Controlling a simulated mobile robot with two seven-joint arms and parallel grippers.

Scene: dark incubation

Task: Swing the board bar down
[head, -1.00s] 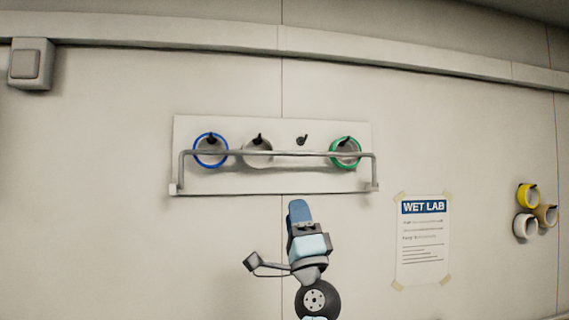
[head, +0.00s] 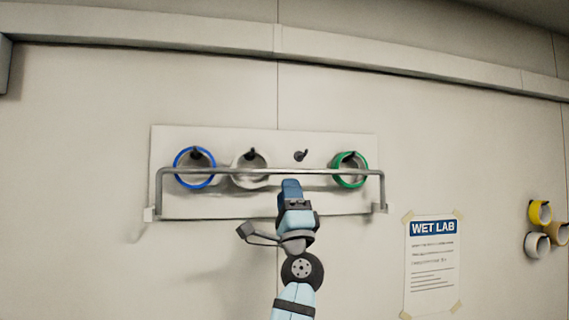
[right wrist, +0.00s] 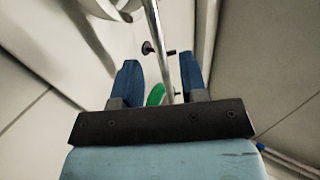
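The board bar (head: 230,171) is a grey metal rail with bent ends, raised across the front of a white wall board (head: 365,142). Its ends meet small blocks at the board's lower corners. My right gripper (head: 291,184) is just below the bar, right of its middle. In the right wrist view its two blue fingers (right wrist: 159,60) are apart. The bar (right wrist: 157,40) runs between them in that picture; I cannot tell whether it lies between the tips or just beyond. My left gripper is not in view.
Behind the bar, a blue-rimmed roll (head: 177,170), a white roll (head: 238,174) and a green-rimmed roll (head: 363,170) hang on pegs. One peg (head: 300,155) is bare. A WET LAB sheet (head: 432,265) and several more rolls (head: 540,211) are at right.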

